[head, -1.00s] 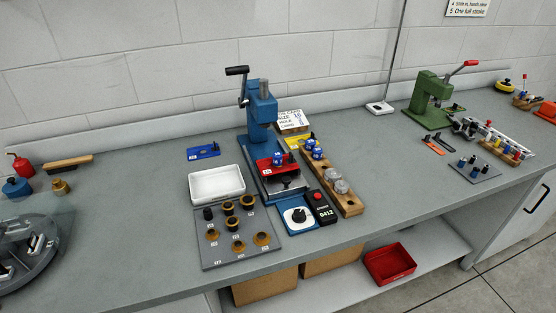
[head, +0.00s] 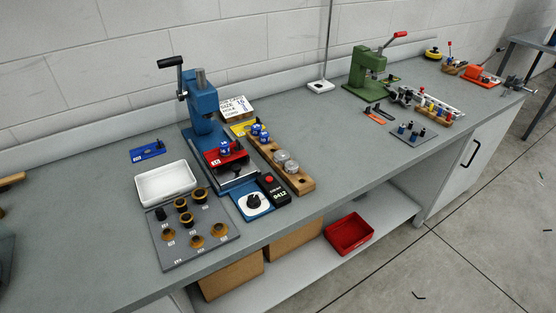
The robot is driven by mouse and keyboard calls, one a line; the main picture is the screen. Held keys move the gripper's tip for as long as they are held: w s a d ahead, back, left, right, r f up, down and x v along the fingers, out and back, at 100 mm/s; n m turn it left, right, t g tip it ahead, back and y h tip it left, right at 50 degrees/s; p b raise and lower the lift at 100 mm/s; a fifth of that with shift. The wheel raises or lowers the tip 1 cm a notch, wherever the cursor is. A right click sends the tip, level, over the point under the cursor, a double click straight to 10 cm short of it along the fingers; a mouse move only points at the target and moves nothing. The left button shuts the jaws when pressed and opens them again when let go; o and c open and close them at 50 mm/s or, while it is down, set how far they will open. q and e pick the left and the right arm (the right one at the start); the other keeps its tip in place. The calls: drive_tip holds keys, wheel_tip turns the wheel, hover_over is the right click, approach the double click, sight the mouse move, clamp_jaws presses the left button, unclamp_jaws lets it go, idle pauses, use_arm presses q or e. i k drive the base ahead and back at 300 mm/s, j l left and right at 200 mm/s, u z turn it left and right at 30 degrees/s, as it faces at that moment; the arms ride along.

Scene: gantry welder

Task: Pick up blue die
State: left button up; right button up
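No gripper of mine shows in the head view. I cannot tell for sure which piece is the blue die. Blue-and-white round pieces (head: 260,132) stand at the far end of a wooden rack (head: 301,186) beside the blue press (head: 203,104). Another blue-and-white piece (head: 225,147) sits at the red block (head: 214,159) on the press. At the right, small dark pegs, some bluish, stand on a grey plate (head: 403,135). Behind it, a wooden rack (head: 446,122) holds small coloured pieces, including blue.
A white tray (head: 166,185) and a grey board with brown rings (head: 208,252) lie left of the press. A green press (head: 365,75) stands farther right. A red bin (head: 348,233) sits on the lower shelf. Bench space between the two presses is mostly clear.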

sight(224, 145)
drive_tip(key=i+l+u, duration=0.75)
drive_tip(key=l, duration=0.2)
drive_tip(key=k+j, duration=0.05)
drive_tip(key=k, duration=0.05)
